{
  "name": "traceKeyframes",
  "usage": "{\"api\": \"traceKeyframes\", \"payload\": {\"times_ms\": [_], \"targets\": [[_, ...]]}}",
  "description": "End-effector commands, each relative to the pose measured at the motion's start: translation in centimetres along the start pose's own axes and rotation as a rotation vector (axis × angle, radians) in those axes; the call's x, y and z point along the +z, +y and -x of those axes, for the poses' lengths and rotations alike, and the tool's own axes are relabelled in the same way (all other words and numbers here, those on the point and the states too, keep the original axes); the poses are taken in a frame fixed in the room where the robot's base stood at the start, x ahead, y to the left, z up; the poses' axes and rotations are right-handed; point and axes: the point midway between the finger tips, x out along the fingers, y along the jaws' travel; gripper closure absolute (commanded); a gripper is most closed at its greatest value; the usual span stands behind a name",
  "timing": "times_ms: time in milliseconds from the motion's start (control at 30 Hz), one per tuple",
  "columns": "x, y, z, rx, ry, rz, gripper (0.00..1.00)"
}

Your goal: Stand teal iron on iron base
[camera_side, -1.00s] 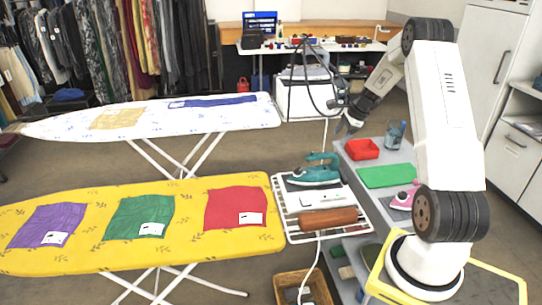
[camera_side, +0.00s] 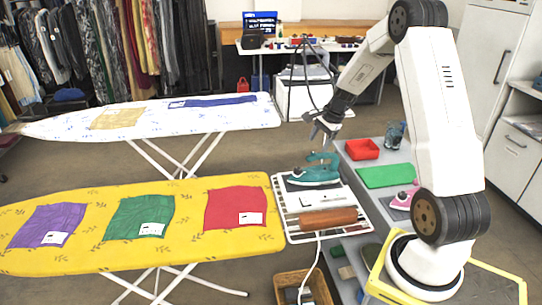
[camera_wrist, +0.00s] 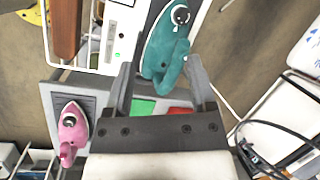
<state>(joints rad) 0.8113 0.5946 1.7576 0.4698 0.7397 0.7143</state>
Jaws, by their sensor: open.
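The teal iron (camera_side: 316,176) lies on the rack at the end of the yellow ironing board, with its handle upward. It also shows in the wrist view (camera_wrist: 166,50), at the top centre. A dark grey pad (camera_side: 293,185), which looks like the iron base, lies under and beside it; the iron hides most of it. My gripper (camera_side: 320,137) is open and empty, just above the iron's handle in the side view. In the wrist view my gripper (camera_wrist: 158,78) has its fingers spread, with the iron's handle end showing between them.
The white wire rack (camera_side: 281,215) also holds a brown roll (camera_side: 328,218) and a white panel. The yellow board (camera_side: 90,204) is left.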

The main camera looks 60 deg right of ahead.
Motion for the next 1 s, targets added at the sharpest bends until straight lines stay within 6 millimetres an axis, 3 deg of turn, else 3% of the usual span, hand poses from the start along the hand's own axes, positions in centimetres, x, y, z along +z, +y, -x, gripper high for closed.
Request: {"api": "traceKeyframes", "payload": {"times_ms": [33,200,500,700,833,1000], "targets": [[2.6,0.2,-0.1,0.019,0.008,0.103,0.28],[10.0,2.1,-0.5,0.075,0.043,0.471,0.28],[20.5,8.4,-0.6,0.141,0.077,1.141,0.28],[25.1,13.5,-0.3,0.157,0.084,1.563,0.28],[26.7,16.0,-0.2,0.157,0.085,1.757,0.28],[27.4,17.5,-0.1,0.156,0.084,1.873,0.28]]}}
